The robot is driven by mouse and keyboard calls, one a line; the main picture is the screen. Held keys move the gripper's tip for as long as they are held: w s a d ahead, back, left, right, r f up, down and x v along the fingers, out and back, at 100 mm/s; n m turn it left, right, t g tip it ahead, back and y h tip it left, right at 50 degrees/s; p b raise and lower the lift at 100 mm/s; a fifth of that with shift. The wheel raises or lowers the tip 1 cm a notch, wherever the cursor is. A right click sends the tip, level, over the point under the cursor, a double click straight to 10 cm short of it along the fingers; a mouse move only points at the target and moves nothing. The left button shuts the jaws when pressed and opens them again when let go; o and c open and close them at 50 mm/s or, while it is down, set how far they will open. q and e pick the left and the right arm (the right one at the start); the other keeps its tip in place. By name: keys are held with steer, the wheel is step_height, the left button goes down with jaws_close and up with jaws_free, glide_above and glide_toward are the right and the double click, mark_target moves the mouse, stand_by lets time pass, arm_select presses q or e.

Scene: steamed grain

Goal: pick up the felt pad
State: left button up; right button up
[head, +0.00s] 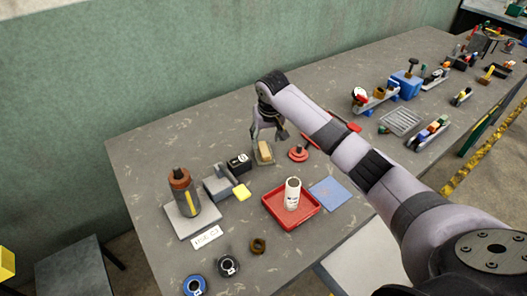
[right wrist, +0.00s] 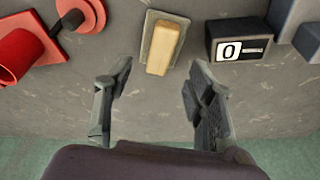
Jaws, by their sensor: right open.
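A tan block on a thin greyish base (head: 264,152) lies on the workbench, and it is the likeliest felt pad. In the right wrist view the tan block (right wrist: 164,48) is at the top middle, with its base showing around it. My right gripper (head: 269,137) is over the bench just by this block. Its fingers (right wrist: 160,82) are apart with nothing between them, and the block appears beyond the fingertips. A flat blue square (head: 329,193) also lies on the bench, right of the red tray; I cannot tell its material. My left gripper is not in view.
A black box marked 0 (right wrist: 238,42) stands right of the block in the wrist view, and a red knobbed piece (right wrist: 80,15) is at left. The red tray (head: 272,214) holds a white cylinder (head: 292,192). Bare bench lies toward the wall.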

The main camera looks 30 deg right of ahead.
mark_target(264, 149)
steer(key=shift+x, duration=0.85)
steer(key=p+x, duration=0.1)
steer(key=x, duration=0.4)
steer(key=shift+w+a, duration=0.1)
steer(key=shift+w, duration=0.05)
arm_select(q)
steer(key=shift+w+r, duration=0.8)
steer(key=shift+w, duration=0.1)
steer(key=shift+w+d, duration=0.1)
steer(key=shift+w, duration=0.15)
arm_select(e)
jaws_close()
